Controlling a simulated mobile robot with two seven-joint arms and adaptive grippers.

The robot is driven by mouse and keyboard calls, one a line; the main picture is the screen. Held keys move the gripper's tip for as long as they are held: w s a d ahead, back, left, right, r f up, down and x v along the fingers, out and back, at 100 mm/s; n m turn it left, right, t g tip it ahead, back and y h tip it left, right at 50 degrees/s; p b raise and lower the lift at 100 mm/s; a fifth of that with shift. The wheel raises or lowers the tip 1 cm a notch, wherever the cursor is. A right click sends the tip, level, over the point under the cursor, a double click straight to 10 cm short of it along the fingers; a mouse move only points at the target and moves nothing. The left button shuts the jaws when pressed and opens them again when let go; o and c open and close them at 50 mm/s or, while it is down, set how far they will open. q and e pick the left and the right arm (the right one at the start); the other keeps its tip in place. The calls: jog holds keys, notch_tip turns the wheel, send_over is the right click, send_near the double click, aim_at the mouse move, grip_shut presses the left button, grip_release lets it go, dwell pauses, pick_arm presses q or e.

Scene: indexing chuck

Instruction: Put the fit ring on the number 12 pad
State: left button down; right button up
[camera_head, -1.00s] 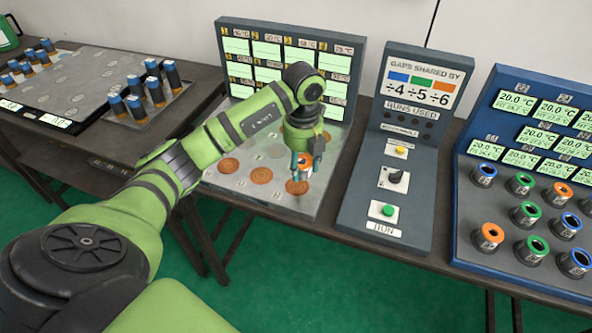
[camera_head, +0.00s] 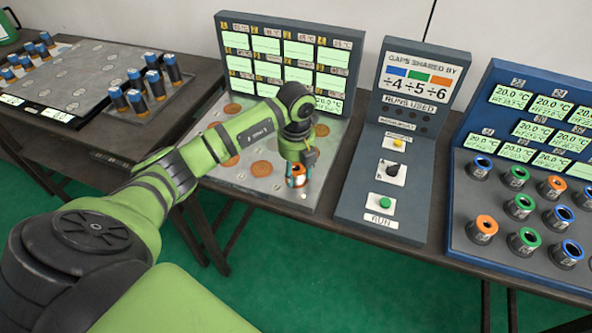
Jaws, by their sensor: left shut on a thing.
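My left gripper (camera_head: 299,168) reaches over the front right corner of the grey pad plate (camera_head: 240,178), pointing down. It is shut on a small ring (camera_head: 296,181) with orange and dark parts showing between the fingers. The ring is at the front right copper pad, which it and the fingers mostly hide. I cannot tell whether it rests flat on the pad. Other copper pads (camera_head: 262,168) show bare, some partly behind my arm. The display panel (camera_head: 285,18) stands behind the plate. My right gripper is not in view.
Right of the plate stands the run panel (camera_head: 362,197) with a green button (camera_head: 384,202), a knob and a yellow button. Further right, a blue rack (camera_head: 463,222) holds several blue-, green- and orange-topped rings. A tray (camera_head: 85,75) with blue-topped cylinders lies at left.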

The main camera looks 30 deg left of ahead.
aim_at(296, 168)
pick_arm(q)
jog(key=shift+s+d+f, duration=0.15)
jog(key=shift+s+f, duration=0.2)
jog(key=shift+f, duration=0.25)
jog(key=c, duration=0.6)
grip_release()
jog(key=shift+f, duration=0.15)
jog(key=shift+w, duration=0.15)
jog(key=shift+w+r, duration=0.15)
jog(key=shift+r, duration=0.4)
notch_tip(296, 168, up, 11)
jog(key=shift+w+r+b, duration=0.1)
jog(key=shift+r+b, duration=0.1)
jog(key=shift+b, duration=1)
jog(key=shift+r, duration=0.55)
